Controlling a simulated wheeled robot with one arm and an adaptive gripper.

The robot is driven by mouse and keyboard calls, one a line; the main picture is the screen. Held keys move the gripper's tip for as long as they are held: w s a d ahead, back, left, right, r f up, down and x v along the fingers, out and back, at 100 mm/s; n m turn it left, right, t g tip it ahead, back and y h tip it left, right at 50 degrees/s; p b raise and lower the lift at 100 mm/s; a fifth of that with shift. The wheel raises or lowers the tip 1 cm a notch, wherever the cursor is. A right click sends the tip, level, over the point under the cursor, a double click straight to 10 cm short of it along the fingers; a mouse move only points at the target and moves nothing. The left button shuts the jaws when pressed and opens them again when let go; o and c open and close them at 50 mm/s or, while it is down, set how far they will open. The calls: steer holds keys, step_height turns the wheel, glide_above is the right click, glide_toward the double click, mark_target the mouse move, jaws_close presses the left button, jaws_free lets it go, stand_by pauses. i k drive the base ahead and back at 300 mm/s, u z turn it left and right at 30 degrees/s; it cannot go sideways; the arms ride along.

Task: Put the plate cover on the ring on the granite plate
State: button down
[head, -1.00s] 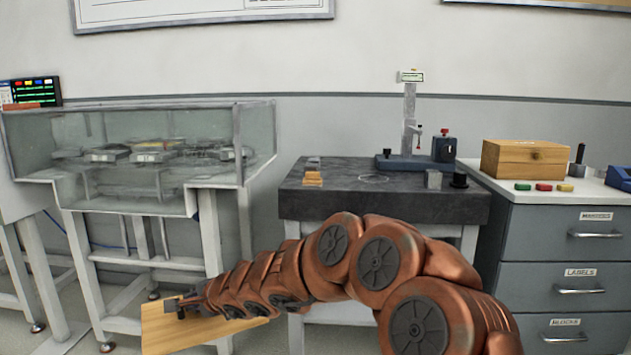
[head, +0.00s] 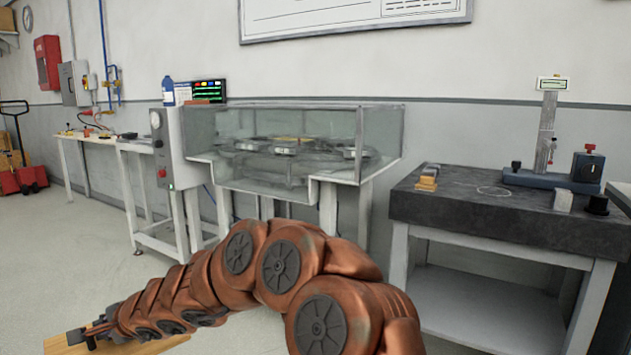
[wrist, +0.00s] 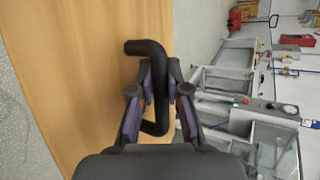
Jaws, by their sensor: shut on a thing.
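The plate cover (head: 150,348) is a light wooden board, partly cut off at the lower left of the head view. In the wrist view the board (wrist: 80,70) fills the left and middle, with a bent black handle (wrist: 143,47) on it. My gripper (wrist: 159,88) is shut on this handle; it also shows small in the head view (head: 95,332). The granite plate (head: 440,208) is a dark slab on a white stand at the right. The ring (head: 494,191) is a thin pale circle on its top. Nothing covers the ring.
On the granite are small blocks (head: 427,183) at left and a gauge stand (head: 545,181) at back right. A glass-walled tank (head: 385,130) stands left of the granite table. A workbench (head: 95,137) is further left. Floor is open at left.

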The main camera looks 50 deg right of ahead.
mark_target(494, 191)
steer(key=i, duration=1.45)
steer(key=z, duration=2.05)
